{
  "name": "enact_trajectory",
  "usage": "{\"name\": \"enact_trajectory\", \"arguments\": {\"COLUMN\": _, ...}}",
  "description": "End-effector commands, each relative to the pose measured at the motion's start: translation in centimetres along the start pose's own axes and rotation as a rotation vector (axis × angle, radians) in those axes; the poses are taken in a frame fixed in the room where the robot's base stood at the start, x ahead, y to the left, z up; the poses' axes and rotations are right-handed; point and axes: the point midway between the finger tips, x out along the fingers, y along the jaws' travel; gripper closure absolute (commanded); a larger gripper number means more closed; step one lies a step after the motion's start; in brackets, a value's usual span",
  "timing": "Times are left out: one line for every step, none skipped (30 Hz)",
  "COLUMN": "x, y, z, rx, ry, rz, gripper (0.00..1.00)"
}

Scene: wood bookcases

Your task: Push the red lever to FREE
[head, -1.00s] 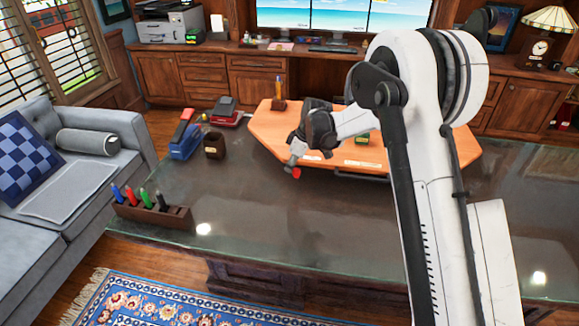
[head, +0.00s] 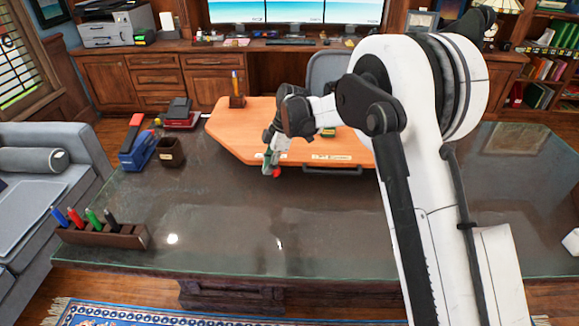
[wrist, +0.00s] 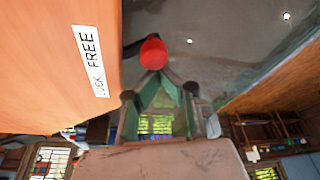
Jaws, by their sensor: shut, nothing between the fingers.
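The red lever shows as a round red knob (wrist: 153,52) in the wrist view, on a dark stem beside the edge of the orange board (wrist: 60,85). A white label (wrist: 90,62) on the board reads LOCK and FREE; the knob lies level with the FREE end in this view. My gripper (wrist: 157,78) is shut and empty, its tips close to the knob; whether they touch is unclear. In the head view my gripper (head: 270,161) points down at the front edge of the board (head: 235,131), with the red knob (head: 276,172) right by its tips.
The dark glossy desk (head: 230,215) is clear in front of the board. A pen rack (head: 103,234), a blue stapler (head: 137,152) and a dark cup (head: 171,152) stand at left. A pencil holder (head: 237,101) stands on the board's back left. A dark handle (head: 335,170) runs along the front edge.

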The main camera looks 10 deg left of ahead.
Motion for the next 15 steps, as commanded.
{"name": "enact_trajectory", "arguments": {"x": 0.28, "y": -0.07, "z": -0.34, "rx": -0.003, "ry": 0.0, "rz": -0.001, "gripper": 1.0}}
{"name": "enact_trajectory", "arguments": {"x": 0.3, "y": -0.09, "z": -0.43, "rx": -0.006, "ry": 0.0, "rz": -0.002, "gripper": 1.0}}
{"name": "enact_trajectory", "arguments": {"x": 0.3, "y": -0.11, "z": -0.47, "rx": -0.008, "ry": 0.0, "rz": -0.003, "gripper": 1.0}}
{"name": "enact_trajectory", "arguments": {"x": 0.28, "y": -0.12, "z": -0.46, "rx": -0.009, "ry": 0.0, "rz": -0.003, "gripper": 1.0}}
{"name": "enact_trajectory", "arguments": {"x": 0.26, "y": -0.12, "z": -0.43, "rx": -0.01, "ry": 0.0, "rz": -0.004, "gripper": 1.0}}
{"name": "enact_trajectory", "arguments": {"x": 0.22, "y": -0.13, "z": -0.35, "rx": -0.011, "ry": 0.0, "rz": -0.004, "gripper": 1.0}}
{"name": "enact_trajectory", "arguments": {"x": 0.19, "y": -0.12, "z": -0.28, "rx": -0.011, "ry": 0.0, "rz": -0.004, "gripper": 1.0}}
{"name": "enact_trajectory", "arguments": {"x": 0.15, "y": -0.12, "z": -0.2, "rx": -0.011, "ry": 0.0, "rz": -0.004, "gripper": 1.0}}
{"name": "enact_trajectory", "arguments": {"x": 0.1, "y": -0.12, "z": -0.11, "rx": -0.011, "ry": 0.0, "rz": -0.004, "gripper": 1.0}}
{"name": "enact_trajectory", "arguments": {"x": 0.07, "y": -0.11, "z": -0.04, "rx": -0.01, "ry": 0.0, "rz": -0.004, "gripper": 1.0}}
{"name": "enact_trajectory", "arguments": {"x": 0.04, "y": -0.1, "z": 0.01, "rx": -0.01, "ry": 0.0, "rz": -0.004, "gripper": 1.0}}
{"name": "enact_trajectory", "arguments": {"x": 0.0, "y": -0.09, "z": 0.08, "rx": -0.01, "ry": 0.0, "rz": -0.004, "gripper": 1.0}}
{"name": "enact_trajectory", "arguments": {"x": -0.02, "y": -0.09, "z": 0.13, "rx": -0.01, "ry": 0.0, "rz": -0.004, "gripper": 1.0}}
{"name": "enact_trajectory", "arguments": {"x": -0.05, "y": -0.08, "z": 0.17, "rx": -0.01, "ry": 0.0, "rz": -0.004, "gripper": 1.0}}
{"name": "enact_trajectory", "arguments": {"x": -0.08, "y": -0.07, "z": 0.21, "rx": -0.01, "ry": 0.0, "rz": -0.004, "gripper": 1.0}}
